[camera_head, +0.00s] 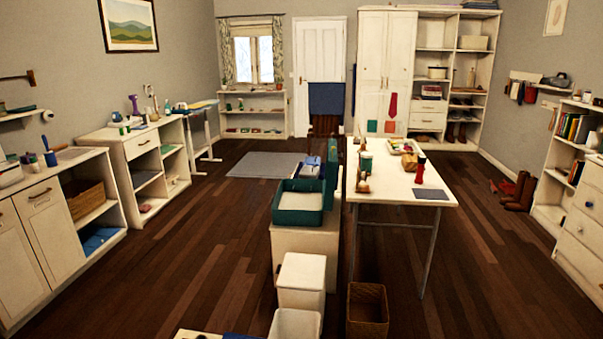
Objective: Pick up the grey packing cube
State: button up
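I cannot make out a grey packing cube for certain in the head view. An open teal case (298,217) with a pale inside sits on a light stand (304,245) near the middle of the room. Its lid stands up at its right side. Small blue and dark items (311,164) lie just behind it, too small to tell apart. A flat grey-blue piece (432,194) lies at the near right end of the white table (401,190); its kind is unclear. My gripper is not in view.
White bins (301,272) and a brown basket (367,305) stand on the floor in front. Cabinets (38,225) line the left wall, and shelves (553,205) stand at the right. Dark wooden floor (185,255) is open left of the stand and right of the table.

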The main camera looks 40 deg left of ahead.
aim_at(308, 171)
jog(key=u, duration=3.45)
jog(key=i, duration=4.15)
jog(key=z, duration=2.65)
jog(key=i, duration=0.6)
